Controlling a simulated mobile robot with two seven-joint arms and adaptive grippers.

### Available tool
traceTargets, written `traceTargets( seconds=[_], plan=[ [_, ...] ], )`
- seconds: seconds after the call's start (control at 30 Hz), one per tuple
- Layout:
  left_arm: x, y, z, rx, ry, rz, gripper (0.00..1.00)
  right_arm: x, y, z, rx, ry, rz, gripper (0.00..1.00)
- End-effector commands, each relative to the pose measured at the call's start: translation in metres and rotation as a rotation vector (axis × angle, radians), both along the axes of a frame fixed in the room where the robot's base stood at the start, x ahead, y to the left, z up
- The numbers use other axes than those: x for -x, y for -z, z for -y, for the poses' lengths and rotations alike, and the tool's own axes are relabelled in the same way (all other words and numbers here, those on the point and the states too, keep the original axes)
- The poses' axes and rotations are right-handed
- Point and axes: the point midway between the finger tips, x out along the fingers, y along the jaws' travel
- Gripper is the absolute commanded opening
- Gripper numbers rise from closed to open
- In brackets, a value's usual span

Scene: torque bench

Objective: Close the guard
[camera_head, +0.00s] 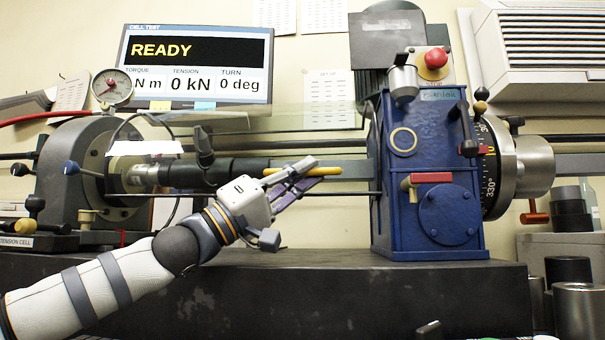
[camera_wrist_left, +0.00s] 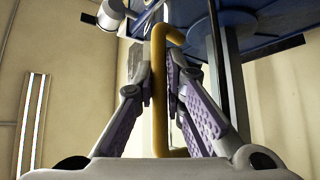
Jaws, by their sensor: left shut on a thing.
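A yellow bar handle (camera_head: 331,171) lies level in front of the machine's shaft, left of the blue housing. My left gripper (camera_head: 306,173) reaches up from the lower left and is shut on this handle. In the left wrist view the yellow handle (camera_wrist_left: 159,95) runs upright between the two fingers of my left gripper (camera_wrist_left: 158,72), with bends at its top and bottom. The guard panel itself is hard to make out; a faint clear sheet seems to show above the shaft, and I cannot tell its edges. My right gripper is not in view.
The blue housing (camera_head: 423,220) with a red-handled lever (camera_head: 430,178) stands right of my gripper. A grey tailstock (camera_head: 72,175) with knobs stands left. A dark bed (camera_head: 270,290) runs below. The screen (camera_head: 197,63) reads READY, with torque, tension and turn at 0.

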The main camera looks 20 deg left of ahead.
Motion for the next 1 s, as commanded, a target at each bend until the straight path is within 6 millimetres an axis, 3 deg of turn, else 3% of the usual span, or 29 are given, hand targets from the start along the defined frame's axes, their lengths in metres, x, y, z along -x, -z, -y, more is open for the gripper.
traceTargets(
  seconds=[0.13,0.17,0.2,0.63,1.0],
  plan=[
    [-0.003,0.001,-0.002,0.002,-0.008,-0.007,0.00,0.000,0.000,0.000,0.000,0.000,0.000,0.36],
    [-0.003,0.001,-0.003,0.002,-0.008,-0.007,0.13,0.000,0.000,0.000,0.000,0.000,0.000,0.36],
    [-0.003,0.001,-0.003,0.002,-0.008,-0.007,0.19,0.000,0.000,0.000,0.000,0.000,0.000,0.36],
    [0.001,0.003,-0.006,0.002,-0.005,-0.004,0.19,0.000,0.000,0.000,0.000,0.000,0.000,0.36],
    [0.050,0.055,-0.062,0.000,-0.006,-0.006,0.19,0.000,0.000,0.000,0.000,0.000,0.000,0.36]
  ],
)
